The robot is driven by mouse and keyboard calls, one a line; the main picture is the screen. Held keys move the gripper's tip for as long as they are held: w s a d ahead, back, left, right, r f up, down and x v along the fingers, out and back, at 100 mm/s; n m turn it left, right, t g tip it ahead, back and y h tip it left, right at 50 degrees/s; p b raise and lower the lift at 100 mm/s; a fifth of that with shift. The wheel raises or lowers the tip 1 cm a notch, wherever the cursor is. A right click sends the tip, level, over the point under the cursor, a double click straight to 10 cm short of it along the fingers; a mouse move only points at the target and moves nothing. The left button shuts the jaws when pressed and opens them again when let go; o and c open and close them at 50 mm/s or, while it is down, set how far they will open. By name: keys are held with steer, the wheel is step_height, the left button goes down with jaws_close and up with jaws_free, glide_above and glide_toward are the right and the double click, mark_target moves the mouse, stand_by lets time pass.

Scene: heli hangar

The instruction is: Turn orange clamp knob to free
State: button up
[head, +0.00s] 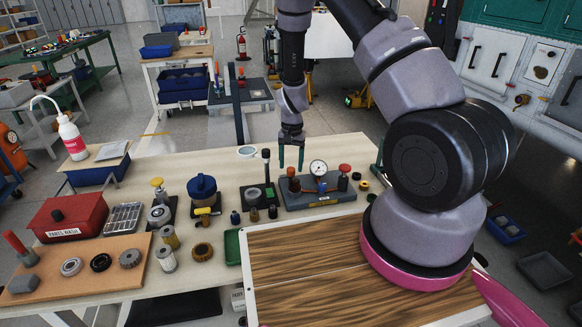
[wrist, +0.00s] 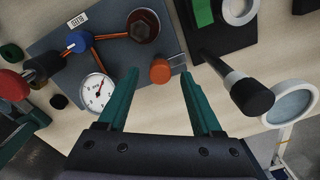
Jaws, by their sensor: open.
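The orange clamp knob (wrist: 160,71) shows in the wrist view at the edge of a dark grey fixture plate (wrist: 84,42), with a thin metal piece beside it. My gripper (wrist: 160,76) is open, its teal fingertips on either side of the knob in the picture, with gaps on both sides. I cannot tell how far above the knob the tips are. In the head view my gripper (head: 291,158) points down over the left part of the fixture plate (head: 316,200).
A black-capped rod (wrist: 252,96) stands close to the right finger. Several parts crowd the bench (head: 212,272) to the left.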

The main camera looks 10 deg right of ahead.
step_height(320, 180, up, 9)
steer(key=shift+r, duration=0.15)
steer(key=shift+d, duration=0.1)
step_height(320, 180, up, 10)
steer(key=t+y, duration=0.1)
glide_above(292, 169)
steer(key=s+d+r+t+y, duration=0.1)
steer(key=s+r, duration=0.2)
steer(key=r, duration=0.4)
steer(key=s+d+r+t, duration=0.1)
steer(key=s+r, duration=0.2)
steer(key=r, duration=0.3)
steer(key=s+d+r+t, duration=0.1)
steer(key=s+r+t, duration=0.1)
steer(key=s+r, duration=0.5)
steer(key=s+d+r+n+t, duration=0.1)
steer(key=s+d+r+t, duration=0.1)
steer(key=s+r, duration=0.5)
steer(key=s, duration=0.4)
steer(key=shift+s+d+r, duration=0.3)
steer(key=shift+s, duration=0.1)
steer(key=shift+c, duration=0.4)
